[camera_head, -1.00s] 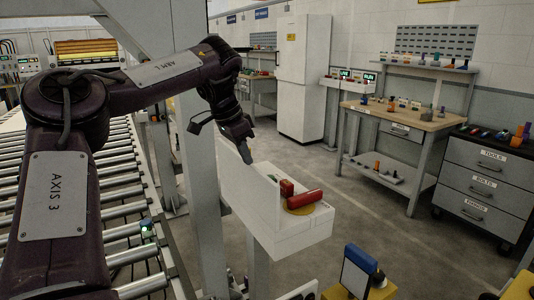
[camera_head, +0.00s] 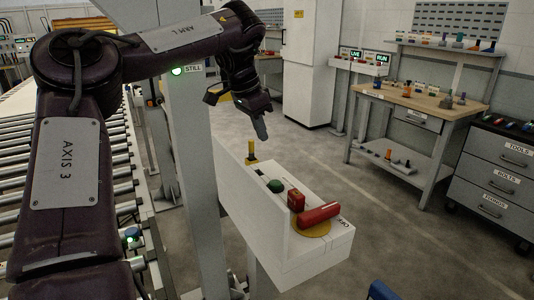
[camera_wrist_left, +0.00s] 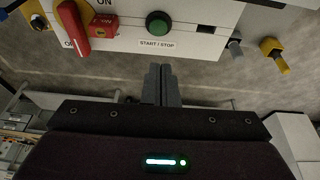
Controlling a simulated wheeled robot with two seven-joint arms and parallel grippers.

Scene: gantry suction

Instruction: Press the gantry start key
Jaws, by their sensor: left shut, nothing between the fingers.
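The green round start/stop key (camera_head: 275,186) sits on top of the white control box (camera_head: 290,253), beside a red block. In the left wrist view the green key (camera_wrist_left: 159,24) is at the top middle, above a "START/STOP" label. My left gripper (camera_head: 261,130) is shut and empty, above and behind the box in the head view, apart from the key. In the left wrist view its closed fingers (camera_wrist_left: 161,70) point up the picture, short of the label. My right gripper is in neither view.
A red rotary handle (camera_head: 319,215) on a yellow disc and a red block (camera_head: 296,199) share the box top. A yellow-based lever (camera_head: 252,152) stands at its far end. A grey post (camera_head: 196,170) and roller conveyor (camera_head: 85,195) are left.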

